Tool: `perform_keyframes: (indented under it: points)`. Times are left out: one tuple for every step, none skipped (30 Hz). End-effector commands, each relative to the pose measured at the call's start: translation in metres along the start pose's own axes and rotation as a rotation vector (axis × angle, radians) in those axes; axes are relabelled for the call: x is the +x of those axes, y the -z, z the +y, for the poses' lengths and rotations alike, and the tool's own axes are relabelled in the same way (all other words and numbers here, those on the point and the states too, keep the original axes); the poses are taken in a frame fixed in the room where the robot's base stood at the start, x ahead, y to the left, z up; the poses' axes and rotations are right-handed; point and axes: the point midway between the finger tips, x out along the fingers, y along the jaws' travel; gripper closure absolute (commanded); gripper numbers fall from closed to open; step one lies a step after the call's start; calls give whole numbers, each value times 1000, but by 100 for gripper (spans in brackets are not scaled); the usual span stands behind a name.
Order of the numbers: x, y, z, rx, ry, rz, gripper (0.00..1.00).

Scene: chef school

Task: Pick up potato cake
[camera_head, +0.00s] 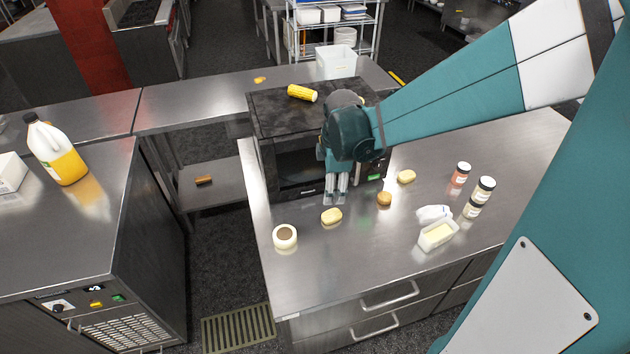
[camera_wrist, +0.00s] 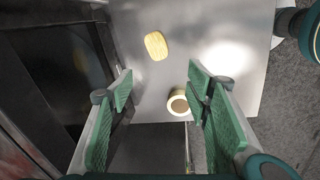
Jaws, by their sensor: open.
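A pale yellow oval piece (camera_head: 331,216), which looks like a potato cake, lies flat on the steel counter (camera_head: 330,270). It also shows in the wrist view (camera_wrist: 156,45), beyond my fingertips. A similar oval piece (camera_head: 406,176) and a browner round piece (camera_head: 384,198) lie to the right; I cannot tell which is the potato cake. My gripper (camera_head: 335,198) points down in front of the black oven, just behind the nearest oval piece. In the wrist view my gripper (camera_wrist: 160,86) has its fingers wide apart with nothing between them.
A black oven (camera_head: 290,112) with a corn cob (camera_head: 302,92) on top stands close behind my gripper. A round cream container (camera_head: 285,236) sits near the counter's left edge. A butter dish (camera_head: 438,236) and several jars stand right. The front counter is clear.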

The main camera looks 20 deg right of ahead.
Motion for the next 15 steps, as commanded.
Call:
perform_keyframes:
  points:
    - [10, 0, 4, -30, 11, -2, 51]
    - [14, -1, 6, -51, 18, -3, 51]
    - [21, -1, 8, -78, 27, -4, 51]
    - [26, -2, 10, -99, 35, -4, 51]
    - [31, -2, 11, -118, 42, -4, 51]
    - [38, -2, 13, -145, 51, -5, 51]
    - [43, -3, 14, -166, 58, -5, 51]
    - [48, -3, 15, -186, 66, -4, 51]
    - [55, -4, 17, -213, 75, -4, 51]
    - [60, -4, 19, -233, 81, -3, 51]
    - [65, -4, 20, -253, 89, -3, 51]
    - [72, -5, 21, -279, 98, -2, 51]
    - [76, -5, 22, -296, 104, -1, 51]
    - [81, -6, 23, -314, 110, 0, 51]
    - [86, -6, 23, -334, 117, 2, 51]
